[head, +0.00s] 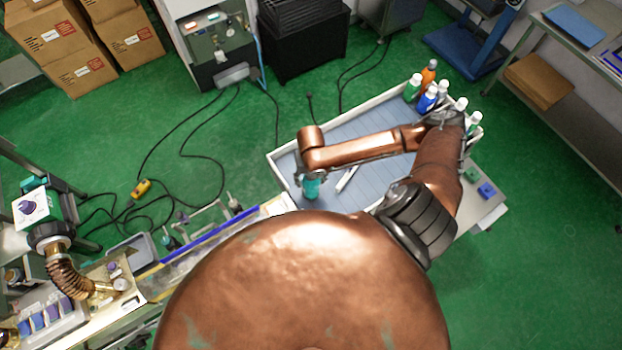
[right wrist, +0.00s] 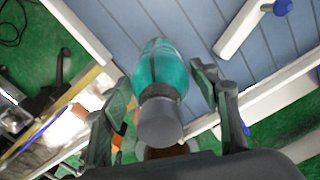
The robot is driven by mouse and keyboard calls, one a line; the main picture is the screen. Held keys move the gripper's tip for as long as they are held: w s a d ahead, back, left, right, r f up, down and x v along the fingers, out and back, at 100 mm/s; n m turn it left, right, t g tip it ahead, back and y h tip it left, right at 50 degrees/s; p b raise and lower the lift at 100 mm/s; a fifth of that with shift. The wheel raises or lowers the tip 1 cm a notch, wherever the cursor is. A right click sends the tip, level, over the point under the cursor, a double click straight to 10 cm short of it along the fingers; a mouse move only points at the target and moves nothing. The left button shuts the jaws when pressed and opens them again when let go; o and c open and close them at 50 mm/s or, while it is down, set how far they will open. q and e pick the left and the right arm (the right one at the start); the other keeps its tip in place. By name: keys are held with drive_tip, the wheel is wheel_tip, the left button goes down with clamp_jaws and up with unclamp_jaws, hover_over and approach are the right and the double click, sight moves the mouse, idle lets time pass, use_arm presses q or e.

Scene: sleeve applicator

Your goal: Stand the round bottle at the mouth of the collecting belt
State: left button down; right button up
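The round bottle (head: 311,189) is teal with a grey cap. In the head view it is at the left end of the slatted blue-grey collecting belt (head: 375,125), beside the narrow line with the blue rail. In the right wrist view the bottle (right wrist: 162,66) has its cap toward the camera. My right gripper (right wrist: 163,80) has one finger on each side of it, with a visible gap at the right finger. Its base is hidden, so I cannot tell whether it stands on the belt. My left gripper is not in view.
Several bottles (head: 428,98) stand at the far right end of the belt. A white bar (head: 347,179) lies on the belt, right of the round bottle. White walls (head: 340,118) edge the belt. The middle of the belt is clear.

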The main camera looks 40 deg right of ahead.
drive_tip(key=shift+o, duration=0.8)
wheel_tip(320, 180, up, 12)
drive_tip(key=shift+w+b, duration=0.1)
drive_tip(key=shift+b, duration=0.7)
drive_tip(key=shift+r, duration=0.15)
